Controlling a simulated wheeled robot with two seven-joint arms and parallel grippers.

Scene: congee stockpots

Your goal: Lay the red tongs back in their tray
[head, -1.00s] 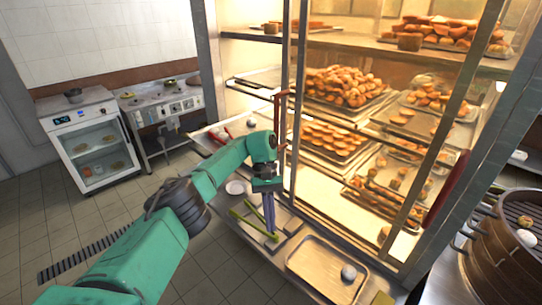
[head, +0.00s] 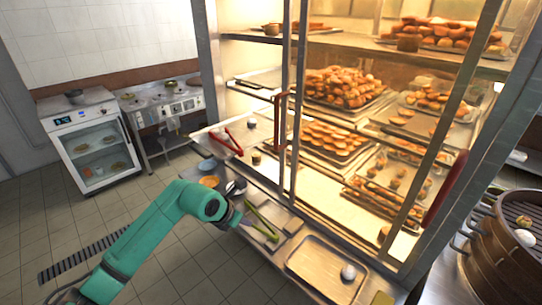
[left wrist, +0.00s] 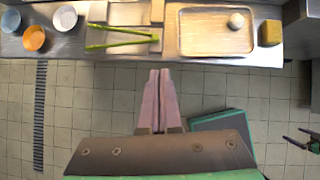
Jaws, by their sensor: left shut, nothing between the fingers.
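The red tongs (head: 232,141) lie at the left end of the counter in the head view, with their arms spread in a V. They seem to rest on a pale tray (head: 216,133), but the fit is too small to tell. My left gripper (left wrist: 159,73) is shut and empty in the left wrist view, in front of the counter edge. In the head view it is near the green tongs (head: 262,225), well to the near side of the red ones. The green tongs also show in the left wrist view (left wrist: 122,43) on a grey tray.
Small bowls, one orange (left wrist: 34,38), stand left of the green tongs. A shallow tray (left wrist: 188,42) with a white ball (left wrist: 236,20) and a yellow block (left wrist: 270,33) are to the right. The glass cabinet's frame (head: 291,100) rises behind. A dark two-pronged part is at the wrist view's right edge.

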